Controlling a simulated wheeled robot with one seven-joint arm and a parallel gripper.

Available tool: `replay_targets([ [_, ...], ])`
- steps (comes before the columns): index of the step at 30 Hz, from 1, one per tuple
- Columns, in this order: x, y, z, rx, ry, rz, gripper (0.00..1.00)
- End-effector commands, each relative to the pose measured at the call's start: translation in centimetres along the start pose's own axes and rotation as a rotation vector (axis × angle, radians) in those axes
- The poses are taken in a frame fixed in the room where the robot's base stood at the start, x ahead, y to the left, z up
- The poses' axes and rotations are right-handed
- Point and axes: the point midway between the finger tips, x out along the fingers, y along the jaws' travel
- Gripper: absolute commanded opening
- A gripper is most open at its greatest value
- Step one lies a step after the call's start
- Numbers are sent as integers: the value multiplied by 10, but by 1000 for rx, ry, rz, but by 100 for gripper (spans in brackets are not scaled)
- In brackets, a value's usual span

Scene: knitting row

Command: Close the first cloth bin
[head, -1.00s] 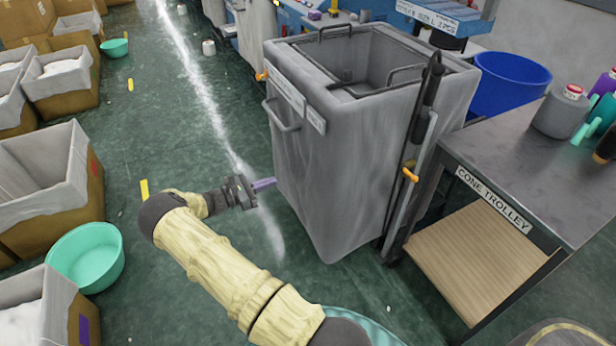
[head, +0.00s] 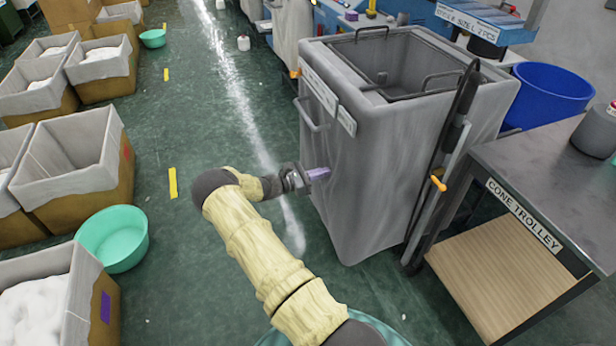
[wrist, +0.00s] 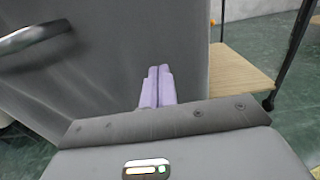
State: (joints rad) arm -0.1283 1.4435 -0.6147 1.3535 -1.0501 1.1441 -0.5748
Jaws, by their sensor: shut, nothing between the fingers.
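The first cloth bin (head: 400,150) is a tall grey cloth box with an open top, in the middle of the head view. Its front face has a pull handle (head: 307,113) and white labels. In the wrist view the bin's grey face (wrist: 105,85) fills much of the left, with its metal handle (wrist: 35,36) at upper left. My gripper (head: 318,173) has purple fingers, shut and empty, low beside the bin's front face and below the handle. The fingers (wrist: 157,88) point at the face in the wrist view; whether they touch it, I cannot tell.
The cone trolley (head: 510,215) stands right of the bin, with a wooden lower shelf. A blue tub (head: 550,92) is behind it. Cloth-lined boxes (head: 72,175) and a teal basin (head: 113,238) line the left. The green floor aisle between is mostly clear.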

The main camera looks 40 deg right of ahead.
Motion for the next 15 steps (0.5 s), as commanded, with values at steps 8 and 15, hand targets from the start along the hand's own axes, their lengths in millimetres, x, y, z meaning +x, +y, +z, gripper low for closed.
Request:
replay_targets([
  [8,41,-1,0,0,0,-2,0],
  [15,47,0,0,0,1,0,0],
])
